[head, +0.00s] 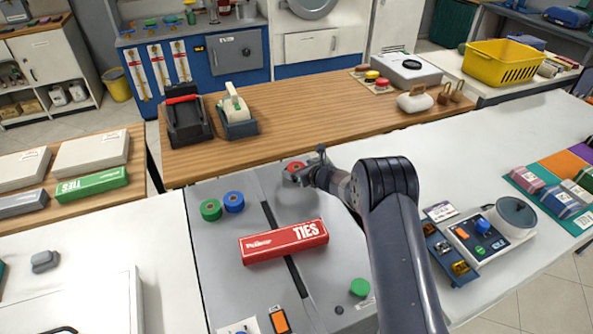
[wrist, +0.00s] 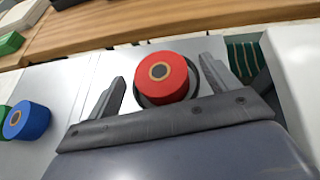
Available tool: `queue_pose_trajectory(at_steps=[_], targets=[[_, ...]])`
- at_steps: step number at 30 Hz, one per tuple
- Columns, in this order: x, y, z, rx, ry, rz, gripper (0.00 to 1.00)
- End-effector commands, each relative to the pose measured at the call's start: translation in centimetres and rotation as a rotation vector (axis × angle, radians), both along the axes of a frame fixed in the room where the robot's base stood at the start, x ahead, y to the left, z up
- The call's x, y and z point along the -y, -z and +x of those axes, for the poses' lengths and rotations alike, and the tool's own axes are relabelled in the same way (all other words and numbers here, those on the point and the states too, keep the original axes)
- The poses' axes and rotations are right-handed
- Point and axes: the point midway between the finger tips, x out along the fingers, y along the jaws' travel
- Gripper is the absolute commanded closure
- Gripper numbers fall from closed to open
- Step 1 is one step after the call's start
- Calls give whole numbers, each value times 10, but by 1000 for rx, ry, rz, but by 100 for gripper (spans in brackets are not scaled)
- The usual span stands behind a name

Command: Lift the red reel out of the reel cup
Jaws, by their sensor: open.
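The red reel (wrist: 161,77), with a tan and dark centre, shows in the wrist view between the fingers of my gripper (wrist: 163,70). The fingers stand open, one on each side, with visible gaps to the reel. A dark rim, seemingly the reel cup (wrist: 193,86), shows around the reel's lower edge and right side; the rest of it is hidden. In the head view the red reel (head: 294,166) is partly covered by my gripper (head: 297,174), at the far end of the grey panel.
A blue reel (head: 234,201) and a green reel (head: 211,210) stand left of my gripper. A red TIES box (head: 284,241) lies nearer on the grey panel (head: 205,260). The wooden counter (head: 300,110) runs behind. A control box with a round dish (head: 515,213) is at right.

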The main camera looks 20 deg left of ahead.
Motion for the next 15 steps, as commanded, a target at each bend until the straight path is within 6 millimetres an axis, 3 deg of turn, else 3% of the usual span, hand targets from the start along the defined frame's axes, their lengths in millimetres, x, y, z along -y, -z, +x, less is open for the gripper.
queue_pose_trajectory(at_steps=[15], targets=[[0,0,0,0,0,0,57]])
